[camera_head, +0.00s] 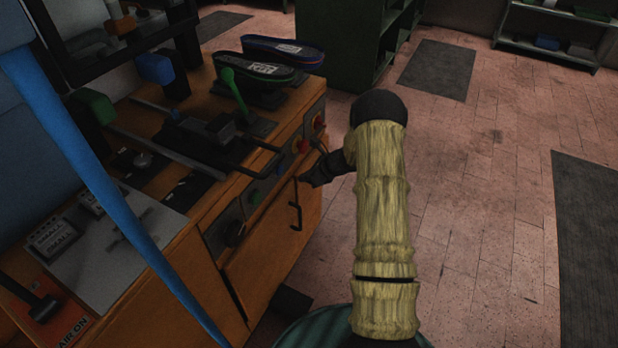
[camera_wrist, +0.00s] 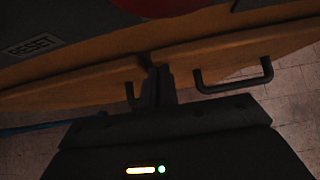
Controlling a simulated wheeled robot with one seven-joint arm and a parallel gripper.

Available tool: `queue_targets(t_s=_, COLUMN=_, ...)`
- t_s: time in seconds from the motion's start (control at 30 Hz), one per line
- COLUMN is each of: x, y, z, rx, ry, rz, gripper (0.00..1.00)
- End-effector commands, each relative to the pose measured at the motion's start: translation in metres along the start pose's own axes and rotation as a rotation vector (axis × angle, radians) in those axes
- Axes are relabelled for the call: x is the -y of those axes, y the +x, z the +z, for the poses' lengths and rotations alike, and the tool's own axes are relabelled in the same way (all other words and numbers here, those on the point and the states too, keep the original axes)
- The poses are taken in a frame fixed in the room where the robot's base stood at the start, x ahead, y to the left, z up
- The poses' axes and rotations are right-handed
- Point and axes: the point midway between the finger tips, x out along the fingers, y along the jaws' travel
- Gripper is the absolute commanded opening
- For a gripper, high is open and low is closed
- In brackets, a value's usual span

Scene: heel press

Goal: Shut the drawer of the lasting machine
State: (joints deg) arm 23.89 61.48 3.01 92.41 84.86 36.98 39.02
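The lasting machine (camera_head: 240,265) is an orange cabinet at the left of the head view, with tools and controls on top. Its front has a panel with a black bar handle (camera_head: 296,205). My gripper (camera_head: 312,178) is at the front, just right of that handle and below the knobs. In the wrist view, my gripper's dark fingers (camera_wrist: 161,88) are together and empty. They are by the gap between two orange panels, with a bar handle (camera_wrist: 235,82) to the right and a smaller one (camera_wrist: 130,95) to the left. How far the drawer stands out, and any contact, I cannot tell.
A blue bar (camera_head: 105,195) crosses the left of the head view. Shoe-shaped forms (camera_head: 255,70) stand on the machine top. Green shelving (camera_head: 345,40) is behind. Brick floor (camera_head: 480,200) with dark mats (camera_head: 437,70) is open to the right.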

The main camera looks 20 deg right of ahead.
Motion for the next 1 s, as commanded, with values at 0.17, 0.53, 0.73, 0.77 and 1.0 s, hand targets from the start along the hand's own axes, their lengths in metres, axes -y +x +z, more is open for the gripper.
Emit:
queue_targets(t_s=0.17, x=-0.003, y=0.004, z=0.009, rx=0.015, ry=-0.006, rz=0.007, gripper=0.00)
queue_targets(t_s=0.53, x=-0.002, y=-0.005, z=0.000, rx=0.014, ry=-0.009, rz=0.009, gripper=0.00)
queue_targets(t_s=0.73, x=0.007, y=-0.038, z=-0.019, rx=0.009, ry=-0.002, rz=-0.003, gripper=0.00)
queue_targets(t_s=0.77, x=0.008, y=-0.045, z=-0.020, rx=0.008, ry=-0.001, rz=-0.004, gripper=0.00)
queue_targets(t_s=1.0, x=0.005, y=-0.090, z=-0.019, rx=0.005, ry=-0.006, rz=0.002, gripper=0.00)
